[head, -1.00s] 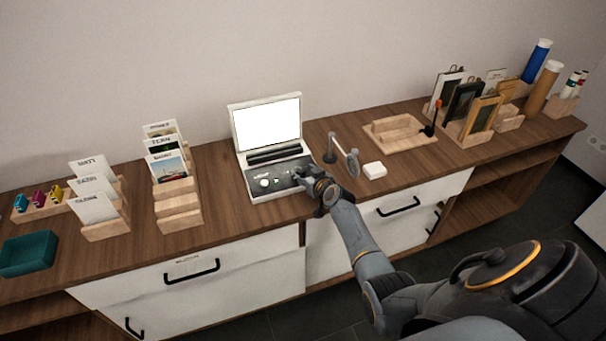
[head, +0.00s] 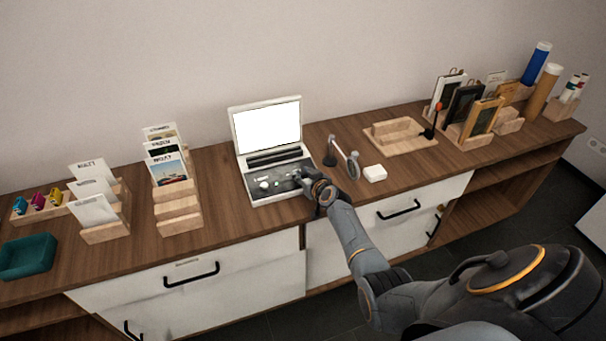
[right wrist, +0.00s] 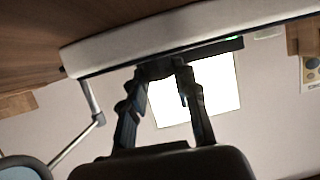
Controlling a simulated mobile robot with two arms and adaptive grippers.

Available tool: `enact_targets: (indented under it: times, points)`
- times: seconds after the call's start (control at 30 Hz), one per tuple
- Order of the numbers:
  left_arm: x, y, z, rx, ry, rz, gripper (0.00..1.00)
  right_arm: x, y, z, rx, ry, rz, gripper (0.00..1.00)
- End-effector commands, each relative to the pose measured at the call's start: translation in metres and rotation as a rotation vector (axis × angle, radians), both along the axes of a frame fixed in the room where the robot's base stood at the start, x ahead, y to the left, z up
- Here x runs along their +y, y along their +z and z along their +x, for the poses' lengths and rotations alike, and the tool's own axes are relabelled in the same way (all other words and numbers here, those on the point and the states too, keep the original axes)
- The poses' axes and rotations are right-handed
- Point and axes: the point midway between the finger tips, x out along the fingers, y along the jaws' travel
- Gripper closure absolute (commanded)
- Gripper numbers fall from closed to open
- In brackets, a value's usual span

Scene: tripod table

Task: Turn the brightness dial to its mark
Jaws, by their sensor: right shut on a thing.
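A white light-box device (head: 284,199) stands on the wooden cabinet top, its lid upright with a bright screen (head: 268,127). Its dark control panel (head: 256,197) carries pale knobs (head: 264,186) on the left. My right gripper (head: 301,178) reaches over the right end of the panel. In the right wrist view its two fingers (right wrist: 160,70) meet at a small dark knob in front of the device's edge. The gripper hides most of this knob; I cannot read its label, its pointer or a mark. My left gripper is not in view.
A small stand with a round head (head: 352,165) and a white block (head: 374,173) sit close to the right of my gripper. A wooden tray (head: 418,147) lies beyond. Card holders (head: 180,222) and a teal tray (head: 30,256) are on the left.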

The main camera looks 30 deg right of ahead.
Motion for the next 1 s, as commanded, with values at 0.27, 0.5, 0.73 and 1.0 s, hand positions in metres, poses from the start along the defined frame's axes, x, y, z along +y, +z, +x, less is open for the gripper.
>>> enact_targets:
  times: [0.27, 0.5, 0.73, 1.0]
  points:
    - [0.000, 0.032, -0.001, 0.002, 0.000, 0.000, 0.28, 0.005, 0.006, 0.001, 0.002, -0.123, 0.007, 1.00]
    - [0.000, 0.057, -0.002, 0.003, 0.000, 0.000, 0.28, 0.010, 0.004, 0.003, 0.002, -0.323, 0.014, 1.00]
    - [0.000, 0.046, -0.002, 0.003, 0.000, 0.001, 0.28, 0.012, -0.003, 0.006, 0.000, -0.525, 0.009, 1.00]
    - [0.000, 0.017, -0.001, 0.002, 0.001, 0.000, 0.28, 0.012, -0.005, 0.007, 0.000, -0.717, 0.005, 1.00]
